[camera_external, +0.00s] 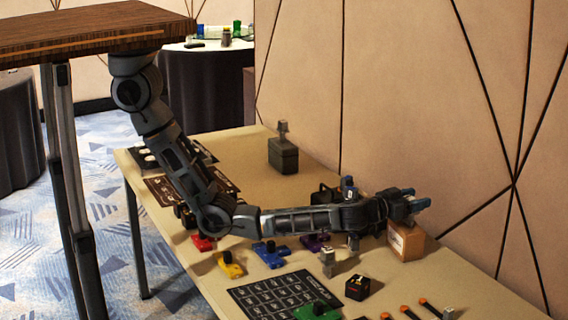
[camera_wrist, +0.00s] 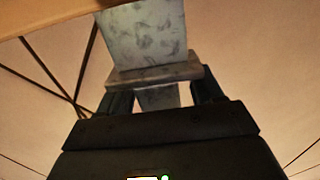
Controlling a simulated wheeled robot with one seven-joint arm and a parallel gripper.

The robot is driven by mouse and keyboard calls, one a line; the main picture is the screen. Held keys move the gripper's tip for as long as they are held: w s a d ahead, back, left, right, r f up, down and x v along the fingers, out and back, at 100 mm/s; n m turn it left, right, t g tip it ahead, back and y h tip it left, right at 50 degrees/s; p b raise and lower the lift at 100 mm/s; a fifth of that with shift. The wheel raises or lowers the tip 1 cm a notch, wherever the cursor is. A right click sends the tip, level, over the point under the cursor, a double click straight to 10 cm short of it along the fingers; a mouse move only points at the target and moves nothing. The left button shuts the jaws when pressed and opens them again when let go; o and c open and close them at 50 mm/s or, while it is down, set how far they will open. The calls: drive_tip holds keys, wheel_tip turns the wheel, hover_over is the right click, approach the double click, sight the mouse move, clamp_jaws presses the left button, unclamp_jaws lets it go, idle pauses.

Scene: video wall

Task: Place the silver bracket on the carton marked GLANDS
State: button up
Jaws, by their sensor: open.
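My gripper (camera_external: 418,203) is at the right end of the table, just above a small brown carton (camera_external: 408,242). Any marking on the carton is too small to read. In the wrist view, the silver bracket (camera_wrist: 146,36), a mottled grey piece with a cross plate, is in front of my gripper (camera_wrist: 165,95). Its narrow part lies between the two dark fingers, with a gap showing beside the right finger. The fingers are open. A tan edge, seemingly the carton's (camera_wrist: 45,14), crosses the upper left of the wrist view near the bracket. Whether they touch is unclear.
A dark green box (camera_external: 283,156) with a grey piece on top stands farther back. Coloured blocks, including a blue one (camera_external: 270,255), a black cube (camera_external: 358,287) and a black printed mat (camera_external: 270,298) lie nearer. The patterned wall (camera_external: 480,130) is close behind the carton.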

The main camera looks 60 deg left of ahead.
drive_tip(key=shift+r+p, duration=0.25)
drive_tip(key=shift+p, duration=0.1)
drive_tip(key=s, duration=1.2)
drive_tip(key=shift+f, duration=0.1)
